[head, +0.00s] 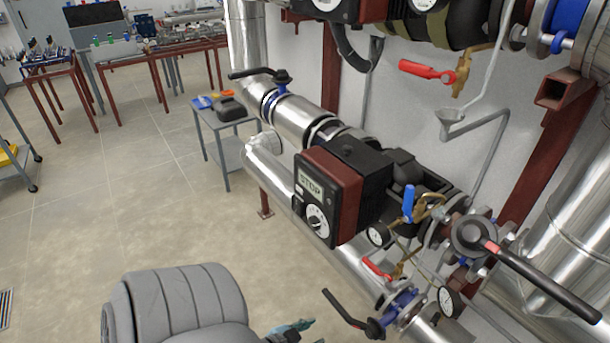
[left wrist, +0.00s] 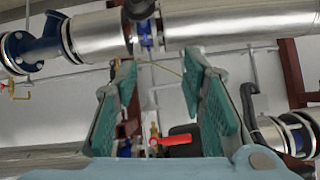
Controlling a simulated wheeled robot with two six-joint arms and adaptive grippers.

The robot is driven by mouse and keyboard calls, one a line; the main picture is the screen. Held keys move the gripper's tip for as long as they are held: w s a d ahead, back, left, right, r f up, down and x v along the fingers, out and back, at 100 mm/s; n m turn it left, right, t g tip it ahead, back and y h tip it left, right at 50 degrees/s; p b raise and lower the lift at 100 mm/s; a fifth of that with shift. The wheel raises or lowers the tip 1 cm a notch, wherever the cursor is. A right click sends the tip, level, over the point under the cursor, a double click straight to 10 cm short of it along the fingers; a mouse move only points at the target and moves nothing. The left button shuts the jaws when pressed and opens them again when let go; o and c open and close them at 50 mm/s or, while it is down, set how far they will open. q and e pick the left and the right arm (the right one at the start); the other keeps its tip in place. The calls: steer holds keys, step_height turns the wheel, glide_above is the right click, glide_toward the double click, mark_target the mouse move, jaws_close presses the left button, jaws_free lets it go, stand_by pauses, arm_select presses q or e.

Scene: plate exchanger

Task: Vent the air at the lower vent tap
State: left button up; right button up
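A small tap with a red lever (head: 378,268) and brass body sits low on the pipework in the head view, beside a round gauge (head: 449,301). A second red-lever tap (head: 428,70) is higher up, above a metal funnel (head: 452,122). My left gripper (left wrist: 160,75) is open and empty in the left wrist view, its green-padded fingers wide apart. A red lever (left wrist: 174,139) shows between the fingers, beyond them; I cannot tell for sure which tap it is. Only a teal bit of the left gripper (head: 290,330) shows at the head view's bottom edge. My right gripper is out of view.
A red and black actuator box (head: 345,195) marked STOP sticks out above the low tap. A blue-lever valve (head: 409,203) and black-handled valves (head: 345,309) crowd around it. A long black lever (head: 540,270) reaches right. Open floor (head: 90,215) lies left.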

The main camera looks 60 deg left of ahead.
arm_select(q)
steer(key=shift+s+a+f+g, duration=0.1)
steer(key=shift+s+f+g, duration=0.15)
steer(key=shift+s+f, duration=0.3)
steer(key=shift+s+f+g, duration=0.25)
steer(key=shift+s+f, duration=0.05)
steer(key=shift+f, duration=0.3)
steer(key=shift+c, duration=0.2)
